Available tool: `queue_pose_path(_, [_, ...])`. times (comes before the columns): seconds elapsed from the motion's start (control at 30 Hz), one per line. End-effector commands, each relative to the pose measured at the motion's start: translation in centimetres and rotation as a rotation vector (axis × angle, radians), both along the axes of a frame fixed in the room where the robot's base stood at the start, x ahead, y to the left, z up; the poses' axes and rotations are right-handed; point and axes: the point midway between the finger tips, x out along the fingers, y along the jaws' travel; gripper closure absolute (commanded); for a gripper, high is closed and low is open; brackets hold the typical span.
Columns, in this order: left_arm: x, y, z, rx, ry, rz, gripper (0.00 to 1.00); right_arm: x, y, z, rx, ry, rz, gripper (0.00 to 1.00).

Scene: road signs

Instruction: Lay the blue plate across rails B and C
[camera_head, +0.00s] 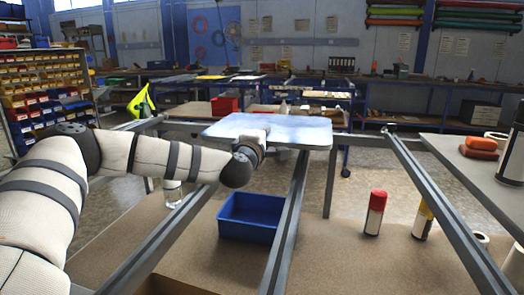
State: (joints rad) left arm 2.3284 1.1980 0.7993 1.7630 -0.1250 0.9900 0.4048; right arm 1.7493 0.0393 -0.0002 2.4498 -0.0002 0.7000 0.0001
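The pale blue plate (300,130) is in the middle of the view, roughly level, at the far ends of the left rail (160,243) and the middle rail (288,225). A right rail (440,200) stands apart from the plate. I cannot read letters on the rails. My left gripper (262,137) is at the plate's near edge and appears shut on it; its fingertips are largely hidden. I cannot tell whether the plate touches the rails or hangs just above them. My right gripper is out of view.
A blue bin (248,216) stands on the brown surface below, between the left and middle rails. A red-capped can (375,213) and a yellow-topped can (423,220) stand between the middle and right rails. A side table (465,158) with orange items borders the right.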

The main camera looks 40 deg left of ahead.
Motion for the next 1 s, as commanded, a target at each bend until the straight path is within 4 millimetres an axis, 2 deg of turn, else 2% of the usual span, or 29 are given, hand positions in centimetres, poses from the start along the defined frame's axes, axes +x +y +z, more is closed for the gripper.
queue_pose_path(0.17, [-0.7,-0.7,-0.8,0.003,-0.010,0.000,1.00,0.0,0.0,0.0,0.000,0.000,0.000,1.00])
queue_pose_path(0.23, [-1.2,-1.0,-1.6,0.002,-0.008,0.000,1.00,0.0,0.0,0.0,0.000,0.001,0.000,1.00])
queue_pose_path(0.33, [-1.0,-0.9,-4.1,0.004,0.000,0.001,1.00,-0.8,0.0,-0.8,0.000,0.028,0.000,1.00])
queue_pose_path(0.4, [-1.1,-0.9,-4.8,0.002,-0.004,0.001,1.00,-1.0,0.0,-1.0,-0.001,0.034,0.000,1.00])
queue_pose_path(0.73, [-1.1,-0.9,-4.7,0.003,-0.008,0.001,1.00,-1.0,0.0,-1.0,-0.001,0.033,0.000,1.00])
queue_pose_path(0.83, [-1.1,-0.9,-4.9,0.000,-0.003,0.000,0.78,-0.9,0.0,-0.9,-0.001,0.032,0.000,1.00])
queue_pose_path(0.87, [-1.1,-0.9,-4.9,0.000,-0.003,0.000,0.75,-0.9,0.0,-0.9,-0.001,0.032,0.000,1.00])
queue_pose_path(1.0, [-1.1,-0.9,-4.9,0.000,-0.003,0.000,0.75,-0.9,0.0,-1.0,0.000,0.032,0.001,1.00])
